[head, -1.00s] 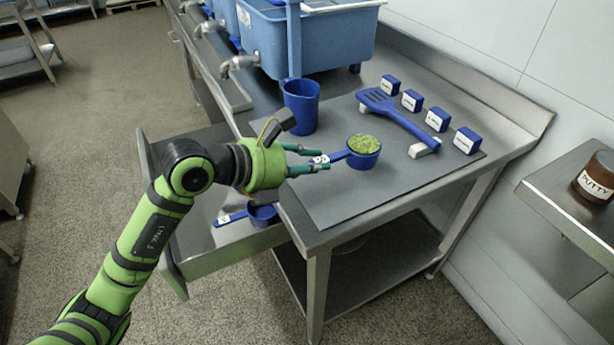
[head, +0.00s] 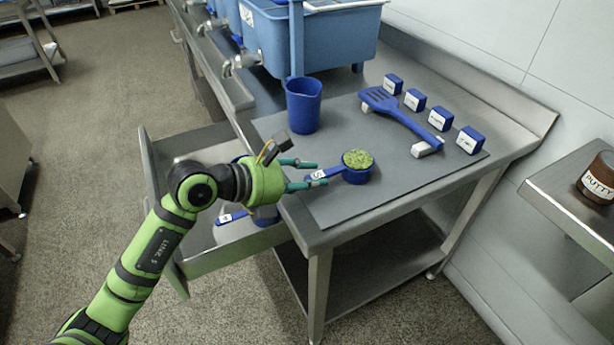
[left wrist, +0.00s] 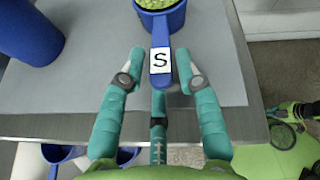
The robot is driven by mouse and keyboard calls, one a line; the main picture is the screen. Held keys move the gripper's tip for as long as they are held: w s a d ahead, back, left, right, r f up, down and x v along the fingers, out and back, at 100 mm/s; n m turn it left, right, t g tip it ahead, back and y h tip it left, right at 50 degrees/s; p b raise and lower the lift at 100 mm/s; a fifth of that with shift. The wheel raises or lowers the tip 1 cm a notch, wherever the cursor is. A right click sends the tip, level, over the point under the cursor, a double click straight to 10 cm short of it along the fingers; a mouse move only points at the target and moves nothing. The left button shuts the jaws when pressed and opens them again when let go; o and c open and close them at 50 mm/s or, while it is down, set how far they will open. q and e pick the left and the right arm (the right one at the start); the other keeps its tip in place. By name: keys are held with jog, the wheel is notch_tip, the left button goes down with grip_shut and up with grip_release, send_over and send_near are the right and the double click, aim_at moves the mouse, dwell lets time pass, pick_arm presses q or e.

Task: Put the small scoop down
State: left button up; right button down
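The small scoop (head: 356,172) is blue, heaped with green granules, and rests upright on the grey mat (head: 400,190). Its handle, labelled S, points left toward my left gripper (head: 318,174). In the left wrist view the scoop (left wrist: 160,45) is at the top, with its handle end between the spread fingertips of my left gripper (left wrist: 164,72). There are gaps on both sides, so the gripper is open and not clamping it.
A blue jug (head: 303,105) stands behind the gripper. A blue slotted turner (head: 400,115) lies on white rests near several labelled blue blocks (head: 470,140). An open drawer (head: 225,255) below the arm holds other blue scoops. The mat's front right is clear.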

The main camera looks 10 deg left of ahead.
pick_arm(q)
jog(key=shift+r, duration=0.1)
